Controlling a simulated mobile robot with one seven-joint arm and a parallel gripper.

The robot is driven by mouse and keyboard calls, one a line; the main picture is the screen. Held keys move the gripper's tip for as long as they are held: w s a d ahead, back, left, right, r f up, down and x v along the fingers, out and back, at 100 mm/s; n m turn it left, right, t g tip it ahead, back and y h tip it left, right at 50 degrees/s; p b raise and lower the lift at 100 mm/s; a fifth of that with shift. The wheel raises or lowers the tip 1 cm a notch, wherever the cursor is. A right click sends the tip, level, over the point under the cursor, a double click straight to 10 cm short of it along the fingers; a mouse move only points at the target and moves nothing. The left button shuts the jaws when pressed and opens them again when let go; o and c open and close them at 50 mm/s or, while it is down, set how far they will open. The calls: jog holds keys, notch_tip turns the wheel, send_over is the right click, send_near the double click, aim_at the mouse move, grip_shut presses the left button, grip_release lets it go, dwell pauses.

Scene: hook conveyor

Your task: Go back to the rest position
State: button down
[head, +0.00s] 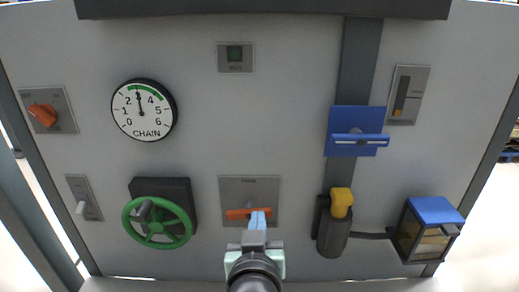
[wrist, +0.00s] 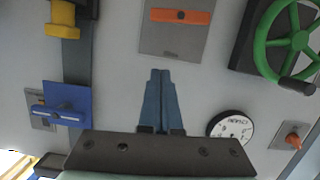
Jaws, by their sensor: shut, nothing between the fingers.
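My gripper (head: 258,218) is in front of the lower middle of the grey panel (head: 262,135). In the wrist view its two blue fingers (wrist: 161,75) are together, with nothing between them. In the head view the fingertips overlap the orange bar handle (head: 236,214) on its grey plate. How far the fingertips are from the panel is hard to tell.
A green handwheel (head: 159,236) is left of my gripper. A dark cylinder with a yellow top (head: 341,203) and a blue-topped box (head: 433,211) are at right. A chain gauge (head: 144,110), orange knob (head: 43,115) and blue bracket (head: 357,121) sit higher.

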notch_tip(320, 180, up, 20)
jog(key=s+t, duration=0.3)
jog(key=t, duration=0.3)
jog(key=s+r+t, duration=0.3)
jog(key=s+r, duration=0.3)
jog(key=r, duration=0.3)
jog(key=s+r+t, duration=0.3)
jog(key=s+r, duration=0.2)
jog(key=r, duration=0.4)
jog(key=shift+s+d+m, duration=0.3)
jog(key=shift+s+m, duration=0.1)
